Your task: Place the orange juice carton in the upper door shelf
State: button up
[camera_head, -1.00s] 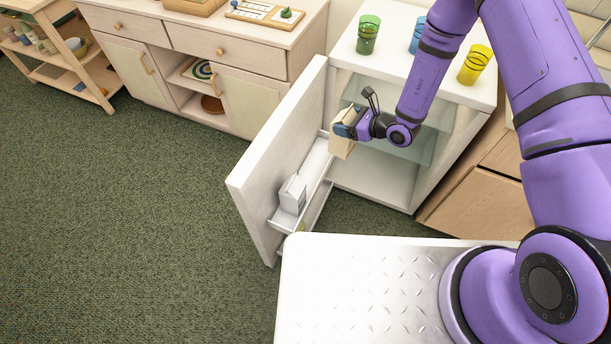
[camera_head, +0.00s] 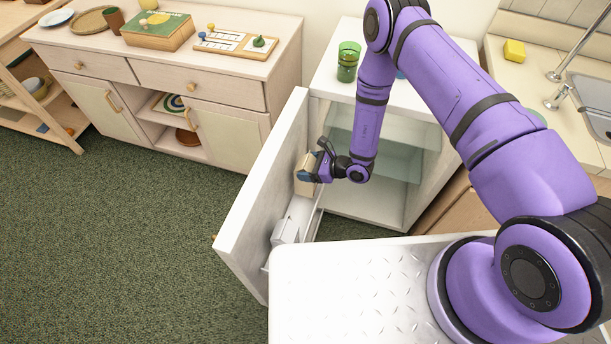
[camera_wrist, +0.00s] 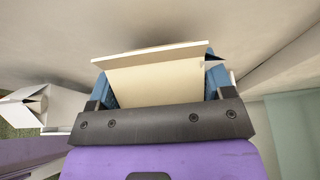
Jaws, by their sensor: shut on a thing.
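My gripper (camera_head: 322,166) is shut on a cream carton (camera_head: 304,176), taken to be the orange juice carton. It holds the carton close to the inner face of the open fridge door (camera_head: 258,200), above the door shelf (camera_head: 300,212). In the wrist view the carton (camera_wrist: 155,80) fills the space between the blue fingers, with the pale door surface just beyond. A white carton (camera_head: 285,231) stands on the door shelf nearer the door's outer end; it also shows at the left of the wrist view (camera_wrist: 40,105). I cannot tell whether the held carton touches the shelf.
The fridge interior has glass shelves (camera_head: 385,135). A green cup (camera_head: 347,62) stands on the fridge top (camera_head: 330,75). A wooden cabinet (camera_head: 165,85) with a game board (camera_head: 236,42) stands to the left. The green carpet (camera_head: 120,230) left of the door is clear.

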jog(key=shift+f, duration=2.2)
jog(key=o, duration=1.7)
